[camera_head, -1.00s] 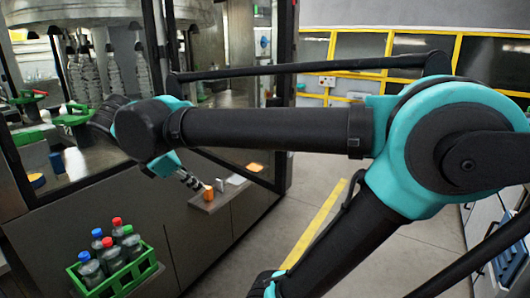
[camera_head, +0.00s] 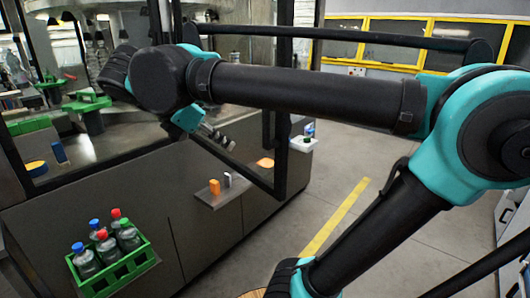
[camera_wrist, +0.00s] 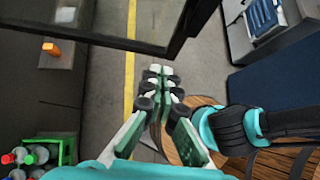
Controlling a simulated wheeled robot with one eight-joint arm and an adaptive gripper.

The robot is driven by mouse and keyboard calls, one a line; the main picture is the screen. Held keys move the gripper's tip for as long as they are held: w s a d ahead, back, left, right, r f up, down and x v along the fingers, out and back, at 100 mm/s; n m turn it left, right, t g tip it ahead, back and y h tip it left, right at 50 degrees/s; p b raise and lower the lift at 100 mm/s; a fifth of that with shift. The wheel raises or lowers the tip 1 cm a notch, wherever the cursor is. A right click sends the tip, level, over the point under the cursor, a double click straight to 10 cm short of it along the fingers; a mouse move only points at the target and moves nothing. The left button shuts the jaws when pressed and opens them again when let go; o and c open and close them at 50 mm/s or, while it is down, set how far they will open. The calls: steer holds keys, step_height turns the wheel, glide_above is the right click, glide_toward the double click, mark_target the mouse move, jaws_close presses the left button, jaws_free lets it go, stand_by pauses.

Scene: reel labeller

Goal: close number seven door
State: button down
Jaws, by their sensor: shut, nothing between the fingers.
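A glass door with a black frame (camera_head: 281,165) stands on the labelling machine's front in the head view. Its lower corner stands out from the machine, so it looks partly open. No number on it can be read. In the wrist view the frame's lower corner (camera_wrist: 165,50) hangs over the grey floor. My gripper (camera_head: 228,143) is in front of the glass, left of the door's right post. In the wrist view my gripper (camera_wrist: 160,78) has its fingers together, empty, just below the frame corner in the picture. Contact with the door cannot be told.
A green crate of bottles (camera_head: 144,255) sits at the machine's lower left. A small shelf (camera_head: 216,197) with an orange item juts out below the door. A yellow line (camera_head: 340,213) runs along clear floor. A dark blue cabinet (camera_wrist: 275,90) stands at right in the wrist view.

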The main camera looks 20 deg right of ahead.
mark_target(268, 160)
steer(key=shift+w+d+r+x, duration=0.15)
steer(key=shift+d+r+x, duration=0.2)
steer(key=shift+x, duration=1.75)
steer(key=shift+w+d+r+x, duration=0.1)
steer(key=shift+d+r+x, duration=0.2)
steer(key=shift+x, duration=1.75)
steer(key=shift+w+d+r+x, duration=0.15)
steer(key=shift+d+r+x, duration=0.2)
steer(key=shift+x, duration=1.75)
